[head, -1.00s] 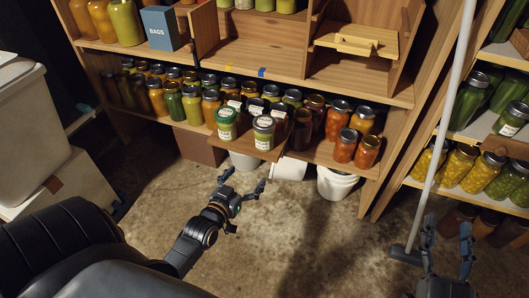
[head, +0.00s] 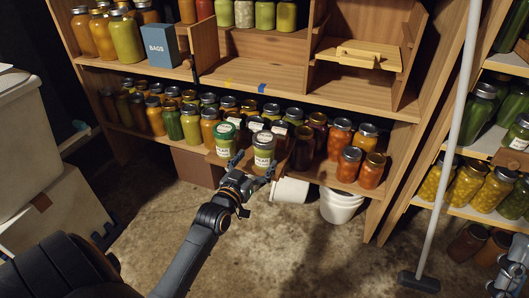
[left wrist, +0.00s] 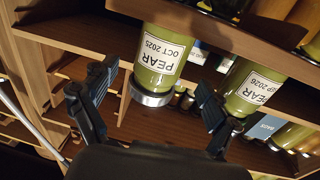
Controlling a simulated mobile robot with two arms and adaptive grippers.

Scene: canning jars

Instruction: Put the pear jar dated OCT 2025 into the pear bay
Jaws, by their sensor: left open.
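The pear jar labelled OCT 2025 (left wrist: 160,58) has green contents and a silver lid; the left wrist view shows it upside down. In the head view this silver-lidded jar (head: 263,150) stands upright at the front of the lower shelf. My left gripper (head: 254,168) is open just in front of it, its fingers (left wrist: 153,100) spread to either side. My right gripper (head: 512,276) is cut off at the lower right edge. No bay label is readable.
Another bay holds a yellow wooden piece (head: 358,57). Dark and orange jars (head: 341,138) crowd the lower shelf. A broom (head: 440,190) stands right.

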